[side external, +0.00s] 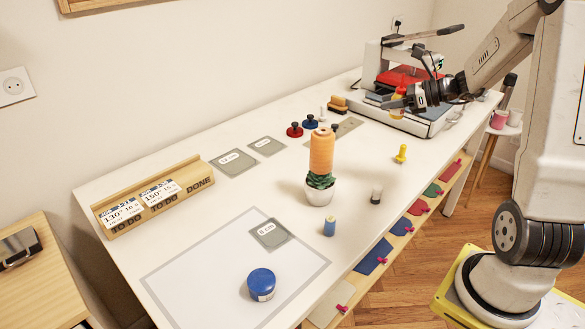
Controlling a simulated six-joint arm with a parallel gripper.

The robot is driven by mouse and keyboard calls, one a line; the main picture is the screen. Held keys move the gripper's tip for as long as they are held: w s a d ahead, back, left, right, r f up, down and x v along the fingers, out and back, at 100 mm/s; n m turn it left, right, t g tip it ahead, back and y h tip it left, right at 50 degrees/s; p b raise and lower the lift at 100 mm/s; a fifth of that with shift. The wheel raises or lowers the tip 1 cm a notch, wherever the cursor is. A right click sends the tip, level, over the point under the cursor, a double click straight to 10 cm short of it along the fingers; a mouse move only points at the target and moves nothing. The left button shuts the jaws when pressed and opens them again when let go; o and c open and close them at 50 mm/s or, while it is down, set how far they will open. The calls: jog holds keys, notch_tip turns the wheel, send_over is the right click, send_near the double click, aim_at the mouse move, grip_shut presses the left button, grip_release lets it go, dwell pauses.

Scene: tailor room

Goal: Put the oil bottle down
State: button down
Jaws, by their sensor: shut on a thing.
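My gripper (398,98) is at the far right end of the white table, in front of the heat press. It is shut on a small yellow-orange bottle (398,108), which I take for the oil bottle. The bottle looks upright. Its upper part is partly hidden by the fingers, and I cannot tell whether its base touches the surface below.
The heat press (418,75) with its red pad stands close behind my gripper. A wooden brush (338,104), an orange thread cone (321,150) by a potted plant (319,191), and a yellow spool (401,153) stand on the white table (240,195).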

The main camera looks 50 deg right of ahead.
jog(key=w+a+n+g+y, duration=0.2)
jog(key=w+a+n+y, duration=0.15)
jog(key=a, duration=0.75)
jog(key=w+a+n+g+y, duration=0.2)
jog(key=w+a, duration=0.2)
jog(key=a, duration=0.6)
jog(key=s+a+n+g+y, duration=0.1)
jog(key=s+a+n+g, duration=0.2)
jog(key=a, duration=0.9)
jog(key=s+a+n+g+y, duration=0.1)
jog(key=s+a+n+g, duration=0.25)
jog(key=a, duration=0.95)
notch_tip(320, 180, down, 10)
jog(key=w, duration=0.1)
jog(key=shift+d+f, duration=0.15)
jog(key=shift+d, duration=0.2)
jog(key=shift+w, duration=0.1)
